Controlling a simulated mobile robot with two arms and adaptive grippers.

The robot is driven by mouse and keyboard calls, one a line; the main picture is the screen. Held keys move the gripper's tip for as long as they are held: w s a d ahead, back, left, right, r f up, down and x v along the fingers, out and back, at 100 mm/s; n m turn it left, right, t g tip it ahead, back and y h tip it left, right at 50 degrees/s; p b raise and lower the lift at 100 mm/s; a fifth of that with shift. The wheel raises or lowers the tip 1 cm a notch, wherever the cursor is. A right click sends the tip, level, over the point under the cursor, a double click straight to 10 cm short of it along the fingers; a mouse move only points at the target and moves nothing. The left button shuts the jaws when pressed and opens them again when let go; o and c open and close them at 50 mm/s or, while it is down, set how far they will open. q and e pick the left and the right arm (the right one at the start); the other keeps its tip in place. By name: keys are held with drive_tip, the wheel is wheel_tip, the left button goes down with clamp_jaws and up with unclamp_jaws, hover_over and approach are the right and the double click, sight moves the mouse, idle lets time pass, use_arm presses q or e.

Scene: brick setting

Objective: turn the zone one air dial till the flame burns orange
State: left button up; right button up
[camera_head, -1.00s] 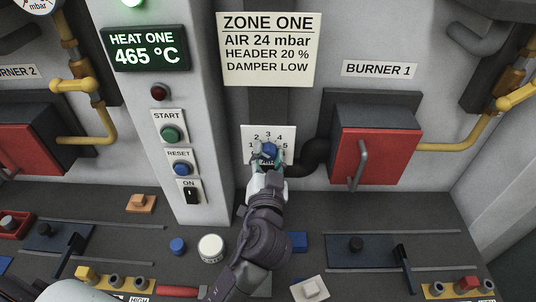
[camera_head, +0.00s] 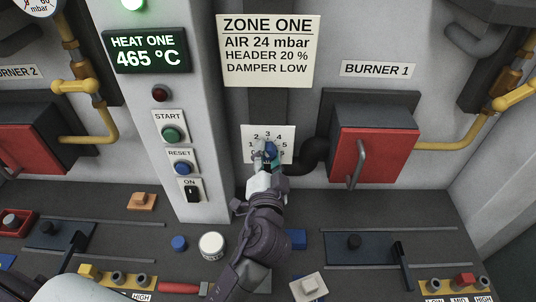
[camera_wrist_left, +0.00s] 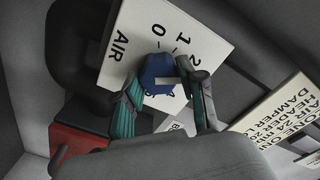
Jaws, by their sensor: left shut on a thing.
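The zone one air dial is a blue knob (camera_head: 270,148) on a white plate (camera_head: 283,132) numbered around it, below the ZONE ONE sign. My left gripper (camera_head: 267,157) reaches up to the plate with its teal fingers shut on the knob's sides. In the left wrist view the knob (camera_wrist_left: 156,72) shows between the fingers (camera_wrist_left: 166,95), in front of the plate (camera_wrist_left: 150,25) marked AIR. The fingers hide part of the scale, and I cannot tell which number the knob points to. No flame shows. My right gripper is not in view.
The red BURNER 1 box (camera_head: 375,158) with its handle stands right of the plate, joined by a dark pipe (camera_head: 314,153). A grey column (camera_head: 200,100) with buttons stands to the left. A white round jar (camera_head: 211,245) and a blue block (camera_head: 296,239) are on the bench below.

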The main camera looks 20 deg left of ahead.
use_arm(q)
drive_tip(key=shift+r, duration=0.1)
drive_tip(key=o, duration=1.1)
drive_tip(key=shift+o, duration=0.2)
drive_tip(key=v, duration=1.2)
